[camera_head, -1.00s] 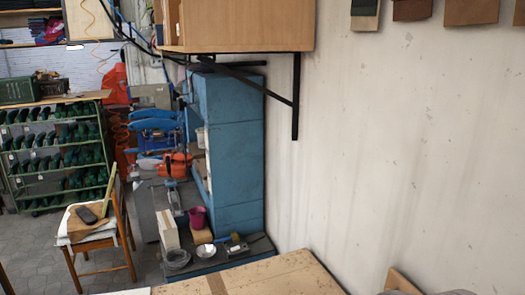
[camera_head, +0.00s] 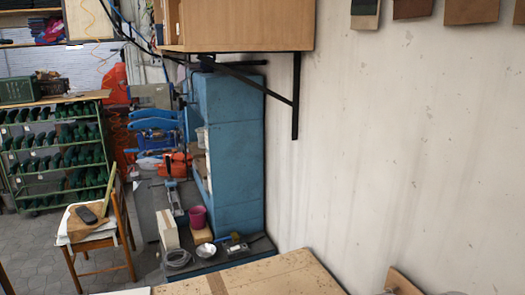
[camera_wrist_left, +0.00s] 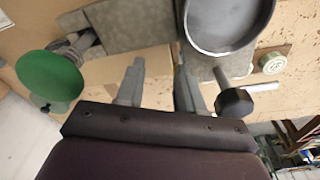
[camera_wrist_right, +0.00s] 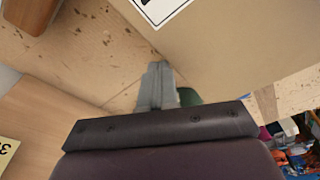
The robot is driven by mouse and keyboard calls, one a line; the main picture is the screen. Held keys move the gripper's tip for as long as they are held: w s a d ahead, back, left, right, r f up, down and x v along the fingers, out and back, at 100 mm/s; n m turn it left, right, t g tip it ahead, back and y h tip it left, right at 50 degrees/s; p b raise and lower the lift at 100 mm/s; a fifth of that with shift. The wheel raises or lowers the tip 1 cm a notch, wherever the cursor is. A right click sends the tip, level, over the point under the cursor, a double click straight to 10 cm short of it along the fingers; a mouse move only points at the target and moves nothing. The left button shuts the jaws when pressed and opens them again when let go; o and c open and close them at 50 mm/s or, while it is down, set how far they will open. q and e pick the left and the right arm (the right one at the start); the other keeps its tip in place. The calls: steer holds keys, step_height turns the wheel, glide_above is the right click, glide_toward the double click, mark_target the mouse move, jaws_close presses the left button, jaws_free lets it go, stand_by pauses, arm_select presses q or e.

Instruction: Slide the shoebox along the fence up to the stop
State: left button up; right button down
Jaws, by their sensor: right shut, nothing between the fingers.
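A large tan cardboard-coloured box with a white label, which looks like the shoebox (camera_wrist_right: 235,45), fills the upper right of the right wrist view. My right gripper (camera_wrist_right: 158,70) is shut and empty, its tips close to the box's lower left edge; I cannot tell whether they touch it. My left gripper (camera_wrist_left: 158,75) is open with nothing between its fingers, above the bench. Neither gripper shows in the head view. I cannot make out the fence or the stop for certain.
Near the left gripper are a grey round dish (camera_wrist_left: 228,25), a green disc (camera_wrist_left: 48,78), a dark hexagonal weight (camera_wrist_left: 234,102) and a small tin (camera_wrist_left: 272,63). A brown wooden block (camera_wrist_right: 33,12) lies in the right wrist view. The bench top (camera_head: 270,278) meets the wall.

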steer(key=shift+a, duration=0.15)
